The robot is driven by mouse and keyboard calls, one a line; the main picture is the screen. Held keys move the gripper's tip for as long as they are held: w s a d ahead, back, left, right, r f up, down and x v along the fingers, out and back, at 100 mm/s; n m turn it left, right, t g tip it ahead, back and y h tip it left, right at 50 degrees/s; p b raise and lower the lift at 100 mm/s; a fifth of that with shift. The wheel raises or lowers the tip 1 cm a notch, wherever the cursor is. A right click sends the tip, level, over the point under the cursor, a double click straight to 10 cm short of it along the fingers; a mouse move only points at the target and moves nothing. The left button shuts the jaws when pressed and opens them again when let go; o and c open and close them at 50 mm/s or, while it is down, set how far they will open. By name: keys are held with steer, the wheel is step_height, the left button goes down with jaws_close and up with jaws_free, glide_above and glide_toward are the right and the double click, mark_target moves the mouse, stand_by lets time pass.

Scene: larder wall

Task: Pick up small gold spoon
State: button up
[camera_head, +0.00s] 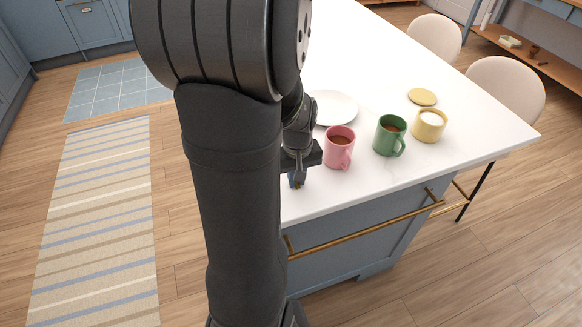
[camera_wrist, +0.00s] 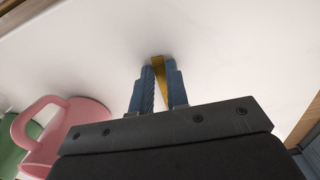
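The small gold spoon (camera_wrist: 159,70) shows in the wrist view as a narrow gold strip between the two blue fingers of my gripper (camera_wrist: 161,80). The fingers are close together, with the gold filling the gap at their tips. Most of the spoon is hidden by the fingers. In the head view my gripper (camera_head: 296,181) points down at the near left edge of the white counter, partly behind my arm. A tiny bit of gold shows at its fingertips. I cannot tell whether the spoon touches the counter.
A pink mug (camera_head: 339,148) stands just right of my gripper, with a green mug (camera_head: 389,136) and a yellow mug (camera_head: 430,125) farther right. A white plate (camera_head: 335,107) and a gold disc (camera_head: 422,97) lie behind. The counter (camera_head: 480,135) is clear at the right.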

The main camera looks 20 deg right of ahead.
jaws_close()
steer(key=shift+r, duration=0.5)
steer(key=r, duration=0.4)
steer(key=shift+s+d, duration=0.25)
steer(key=shift+s, duration=0.1)
steer(key=s+d+r, duration=0.5)
steer(key=s+r, duration=0.1)
steer(key=s, duration=0.3)
steer(key=shift+s+r, duration=0.15)
steer(key=shift+s, duration=0.1)
steer(key=shift+d, duration=0.1)
